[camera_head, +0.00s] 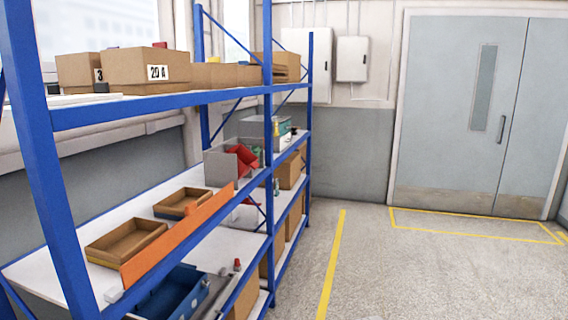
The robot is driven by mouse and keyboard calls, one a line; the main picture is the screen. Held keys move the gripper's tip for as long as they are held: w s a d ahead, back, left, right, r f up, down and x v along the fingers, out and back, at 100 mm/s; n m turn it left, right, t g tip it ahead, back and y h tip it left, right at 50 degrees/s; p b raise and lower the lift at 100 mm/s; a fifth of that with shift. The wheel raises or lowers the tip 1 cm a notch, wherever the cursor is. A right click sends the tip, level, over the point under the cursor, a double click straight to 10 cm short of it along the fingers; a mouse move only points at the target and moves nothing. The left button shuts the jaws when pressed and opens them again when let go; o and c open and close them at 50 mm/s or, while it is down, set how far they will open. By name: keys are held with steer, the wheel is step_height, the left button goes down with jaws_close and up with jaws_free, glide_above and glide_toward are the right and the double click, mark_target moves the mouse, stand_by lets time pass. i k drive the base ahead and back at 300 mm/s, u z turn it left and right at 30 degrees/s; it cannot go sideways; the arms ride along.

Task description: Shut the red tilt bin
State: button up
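A red tilt bin (233,164) sits in a grey housing (219,165) on the middle shelf of the blue rack, near the rack's far part. Its red front leans out of the grey housing, so it looks tilted open. It is small in the view, and its inside cannot be made out. My gripper is not in view.
The blue rack (190,103) fills the left side. An orange board (178,235) and two open cardboard trays (127,243) are on the nearer shelf. A blue crate (175,293) is below. Green and orange-topped items stand near the bin. Floor (420,275) on the right is clear.

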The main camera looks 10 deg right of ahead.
mark_target(247, 160)
steer(key=z, duration=0.75)
steer(key=i, duration=3.75)
steer(key=u, duration=4.55)
